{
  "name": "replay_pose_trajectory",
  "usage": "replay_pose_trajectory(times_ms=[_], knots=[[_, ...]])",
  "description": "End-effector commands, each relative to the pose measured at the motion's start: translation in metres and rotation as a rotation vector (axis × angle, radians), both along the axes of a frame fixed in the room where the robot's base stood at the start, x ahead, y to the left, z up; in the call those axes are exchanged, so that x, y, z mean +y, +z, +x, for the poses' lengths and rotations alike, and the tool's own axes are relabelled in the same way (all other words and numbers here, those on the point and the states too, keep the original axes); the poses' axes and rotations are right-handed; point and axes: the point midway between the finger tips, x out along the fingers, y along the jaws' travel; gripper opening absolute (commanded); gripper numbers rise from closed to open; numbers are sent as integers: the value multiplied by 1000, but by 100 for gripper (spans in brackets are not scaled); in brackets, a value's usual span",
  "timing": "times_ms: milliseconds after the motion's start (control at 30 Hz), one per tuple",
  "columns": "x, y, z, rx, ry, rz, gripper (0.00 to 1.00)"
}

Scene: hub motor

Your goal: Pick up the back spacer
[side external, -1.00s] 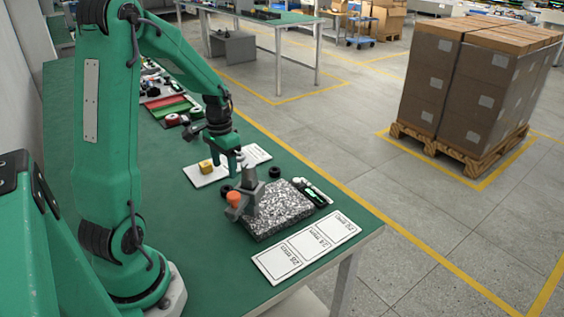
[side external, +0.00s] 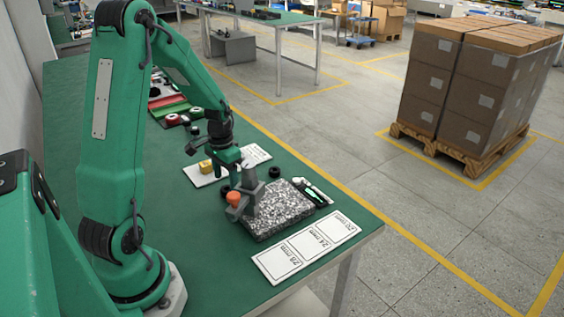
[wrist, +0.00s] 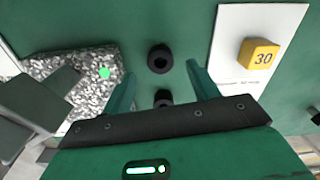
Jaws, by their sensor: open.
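Two black ring-shaped spacers lie on the green bench between the granite block and the white card; I cannot tell which one is called the back spacer. One spacer (side external: 274,172) is on the aisle side, the other (side external: 225,190) on the side nearer my base, partly hidden. In the wrist view, one spacer (wrist: 159,58) shows near the line of the fingertips, and the other (wrist: 163,97) shows between the fingers, closer to the palm. My gripper (side external: 238,180) is open and empty above them, its fingers (wrist: 160,72) spread to either side.
The speckled granite block (side external: 275,212) carries a grey stand (side external: 252,185) with an orange part, close beside my gripper. A yellow block (side external: 205,166), marked 30 in the wrist view (wrist: 260,55), sits on the white card (wrist: 235,30). A labelled white strip (side external: 305,248) lies at the bench's near end.

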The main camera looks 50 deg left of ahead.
Motion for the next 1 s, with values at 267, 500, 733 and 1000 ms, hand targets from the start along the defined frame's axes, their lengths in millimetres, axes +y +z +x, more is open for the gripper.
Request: replay_pose_trajectory(times_ms=[267,500,733,1000], knots=[[0,-30,-1,3,0,-2,60],[1,-39,-1,1,0,0,60],[1,-39,-1,0,0,0,60],[1,-38,-1,0,0,0,48]])
